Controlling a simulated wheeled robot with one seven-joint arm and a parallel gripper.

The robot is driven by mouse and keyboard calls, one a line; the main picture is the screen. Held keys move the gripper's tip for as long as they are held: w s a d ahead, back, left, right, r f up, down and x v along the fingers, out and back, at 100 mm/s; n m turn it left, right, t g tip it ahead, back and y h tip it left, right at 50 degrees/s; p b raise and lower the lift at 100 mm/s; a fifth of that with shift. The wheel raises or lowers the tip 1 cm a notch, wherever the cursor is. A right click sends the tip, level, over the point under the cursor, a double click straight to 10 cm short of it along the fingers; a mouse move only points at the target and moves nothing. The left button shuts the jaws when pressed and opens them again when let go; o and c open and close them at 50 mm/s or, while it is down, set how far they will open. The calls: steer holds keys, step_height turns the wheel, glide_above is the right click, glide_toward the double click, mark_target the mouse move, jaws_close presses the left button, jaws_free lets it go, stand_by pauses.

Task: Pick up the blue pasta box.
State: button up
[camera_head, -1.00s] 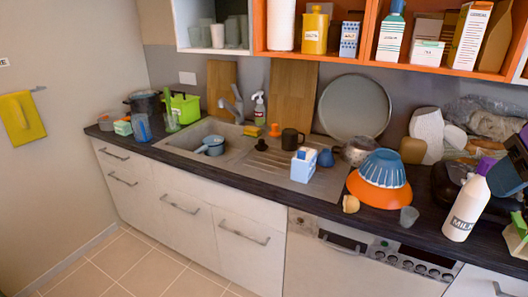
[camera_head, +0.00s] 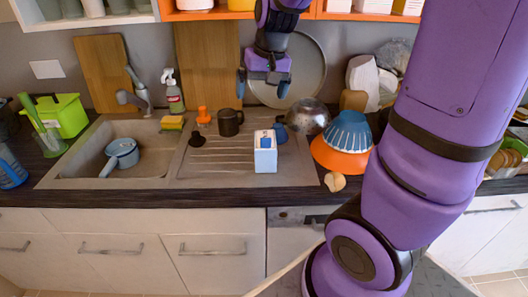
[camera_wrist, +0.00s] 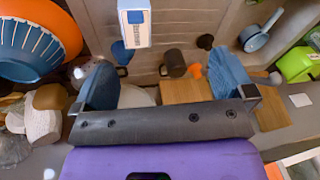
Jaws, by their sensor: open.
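A small white box with blue markings (camera_head: 265,155) stands upright on the ribbed drainboard of the sink; its label is too small to read in the head view. My gripper (camera_head: 262,84) hangs above and behind this box, in front of the round tray. In the wrist view, my gripper (camera_wrist: 166,85) has its blue fingers wide apart with nothing held between them.
A dark mug (camera_head: 230,122), a blue jug (camera_head: 280,130) and a metal pot (camera_head: 307,117) stand close around the box. An orange bowl (camera_head: 339,157) under a blue one sits to its right. The sink (camera_head: 75,165) holds a small pan. Orange shelves (camera_head: 340,15) are above.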

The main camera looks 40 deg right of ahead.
mark_target(267, 134)
steer(key=w+d+f+m, duration=0.1)
steer(key=w+d+f, duration=0.1)
steer(key=f, duration=0.2)
steer(key=w+d+f+m+g, duration=0.1)
steer(key=w+d+f, duration=0.2)
steer(key=f, duration=0.2)
steer(key=w+d+f+g+h, duration=0.1)
steer(key=w+d+f, duration=0.1)
steer(key=f, duration=0.3)
steer(key=shift+w+d+f+m, duration=0.15)
steer(key=shift+w+f+m, duration=0.15)
steer(key=shift+m, duration=0.1)
step_height(267, 134, down, 6)
steer(key=shift+r, duration=0.2)
steer(key=shift+w+f, duration=0.15)
steer(key=shift+f, duration=2.5)
steer(key=c, duration=1.2)
steer(key=shift+r, duration=0.15)
